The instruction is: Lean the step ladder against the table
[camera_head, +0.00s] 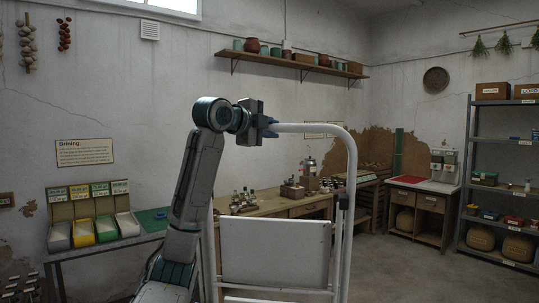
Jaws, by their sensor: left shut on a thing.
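The white step ladder (277,253) stands close in front of me at the centre, with a curved tubular top rail and a flat panel. My left gripper (268,127) is shut on the left end of its top rail, and my left arm rises beside the ladder's left side. The ladder's lower part is cut off by the picture's bottom edge. A wooden table (310,206) with drawers stands behind the ladder, partly hidden by it. I cannot tell whether the ladder touches it. My right gripper is not in view.
A table (103,245) with colourful bins stands at the left. A wooden cabinet with a red top (424,187) and a grey metal shelf (498,142) stand at the right. A wall shelf (290,64) holds pots. Open floor (410,270) lies right of the ladder.

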